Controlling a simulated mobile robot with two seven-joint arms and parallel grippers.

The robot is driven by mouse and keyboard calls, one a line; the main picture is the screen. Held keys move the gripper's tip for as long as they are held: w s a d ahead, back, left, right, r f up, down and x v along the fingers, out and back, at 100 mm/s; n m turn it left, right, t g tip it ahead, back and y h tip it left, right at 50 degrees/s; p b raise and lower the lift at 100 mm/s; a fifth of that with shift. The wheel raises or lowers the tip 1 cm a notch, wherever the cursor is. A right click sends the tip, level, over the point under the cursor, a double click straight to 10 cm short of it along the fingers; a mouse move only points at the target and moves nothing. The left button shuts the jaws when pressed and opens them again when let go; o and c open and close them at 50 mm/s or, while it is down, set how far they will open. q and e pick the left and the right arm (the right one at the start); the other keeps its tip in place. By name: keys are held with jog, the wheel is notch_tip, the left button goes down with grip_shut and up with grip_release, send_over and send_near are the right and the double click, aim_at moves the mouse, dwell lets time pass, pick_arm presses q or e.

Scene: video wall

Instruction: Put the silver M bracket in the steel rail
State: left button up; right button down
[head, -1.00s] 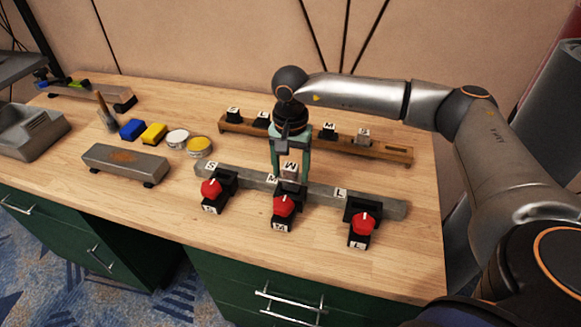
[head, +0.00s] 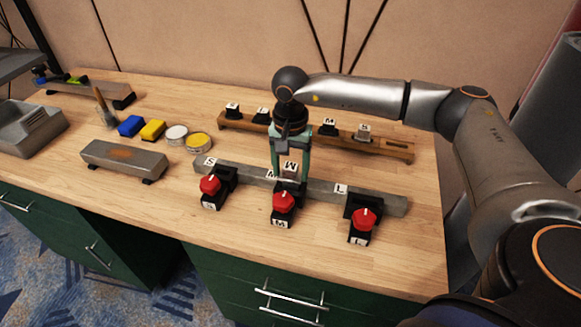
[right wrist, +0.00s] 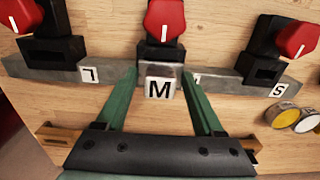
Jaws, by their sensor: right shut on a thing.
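The silver M bracket (head: 291,169) is a small block with a white M label; it also shows in the right wrist view (right wrist: 159,88). My right gripper (head: 289,178) is shut on it, with one green finger on each side. The steel rail (head: 320,190) is a long grey bar with S, M and L labels. The bracket is at the rail's middle, just behind the middle red-knobbed clamp (head: 283,204). The fingers partly cover the rail's M label. I cannot tell whether the bracket is fully seated. My left gripper is not in view.
Red-knobbed clamps stand at the rail's S end (head: 211,187) and L end (head: 362,220). A wooden rack (head: 375,151) with several labelled blocks lies behind. A grey block (head: 124,160), sponges and tins stand left. Bare tabletop lies front left and right.

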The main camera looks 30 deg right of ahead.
jog(key=shift+f+b, duration=0.35)
jog(key=shift+f, duration=0.2)
jog(key=shift+f, duration=0.1)
jog(key=shift+f+b, duration=0.6)
jog(key=shift+f, duration=0.1)
dwell(0.3)
grip_release()
jog(key=shift+r, duration=0.1)
